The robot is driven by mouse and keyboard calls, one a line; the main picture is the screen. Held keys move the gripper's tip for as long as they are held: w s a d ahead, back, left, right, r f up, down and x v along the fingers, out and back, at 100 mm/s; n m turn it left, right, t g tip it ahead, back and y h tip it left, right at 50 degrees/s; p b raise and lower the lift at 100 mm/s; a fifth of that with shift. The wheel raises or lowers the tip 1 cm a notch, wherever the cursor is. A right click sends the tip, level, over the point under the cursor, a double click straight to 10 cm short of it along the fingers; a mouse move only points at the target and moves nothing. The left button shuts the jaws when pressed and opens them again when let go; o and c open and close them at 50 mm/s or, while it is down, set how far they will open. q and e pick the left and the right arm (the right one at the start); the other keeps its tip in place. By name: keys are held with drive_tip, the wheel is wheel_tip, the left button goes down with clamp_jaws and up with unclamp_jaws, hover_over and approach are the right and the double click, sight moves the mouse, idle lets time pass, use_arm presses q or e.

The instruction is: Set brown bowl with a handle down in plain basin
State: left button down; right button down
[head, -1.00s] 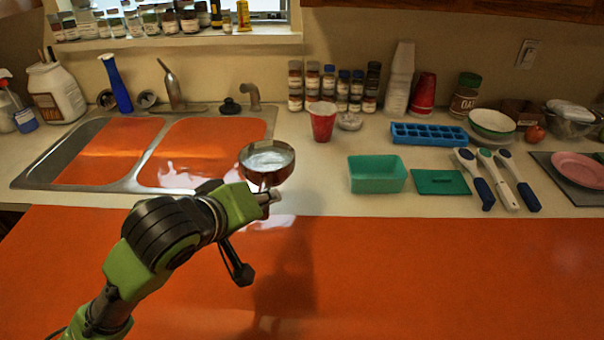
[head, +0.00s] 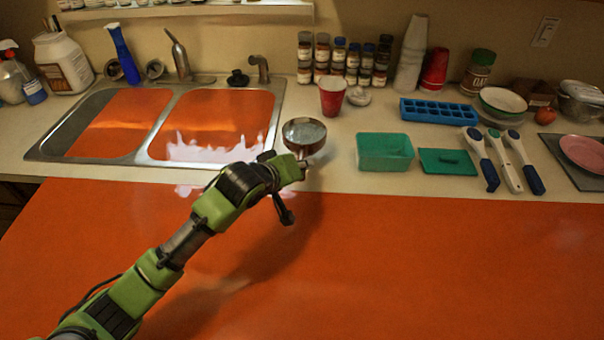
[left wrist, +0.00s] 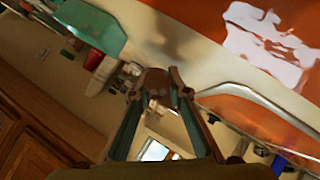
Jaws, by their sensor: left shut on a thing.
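The brown bowl with a handle (head: 304,148) is a small, shiny, round bowl in the head view. It is held above the counter, just right of the sink's right rim. My left gripper (head: 301,172) is shut on its handle, which is mostly hidden by the fingers. In the left wrist view a brown part of the bowl (left wrist: 155,80) shows between the fingertips (left wrist: 158,97). My right gripper is not in view.
A red cup (head: 332,97) and a faucet (head: 262,68) stand behind the bowl. A teal container (head: 385,152) sits right of it. A blue bottle (head: 123,55) stands behind the left basin. Both basins look empty.

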use_arm(q)
drive_tip(key=shift+w+d+f, duration=0.15)
drive_tip(key=shift+w+f, duration=0.15)
drive_tip(key=shift+w, duration=0.05)
wheel_tip(320, 180, down, 2)
drive_tip(key=shift+f+p, duration=0.15)
drive_tip(key=shift+p, duration=0.45)
drive_tip(key=shift+f, duration=0.4)
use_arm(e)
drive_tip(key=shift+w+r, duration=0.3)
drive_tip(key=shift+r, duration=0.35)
use_arm(q)
drive_tip(key=shift+f, duration=0.1)
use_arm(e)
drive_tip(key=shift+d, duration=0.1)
use_arm(q)
drive_tip(key=c, duration=2.2)
unclamp_jaws()
drive_tip(key=shift+f, duration=0.1)
drive_tip(key=b+v, duration=0.1)
drive_tip(key=v, duration=1.1)
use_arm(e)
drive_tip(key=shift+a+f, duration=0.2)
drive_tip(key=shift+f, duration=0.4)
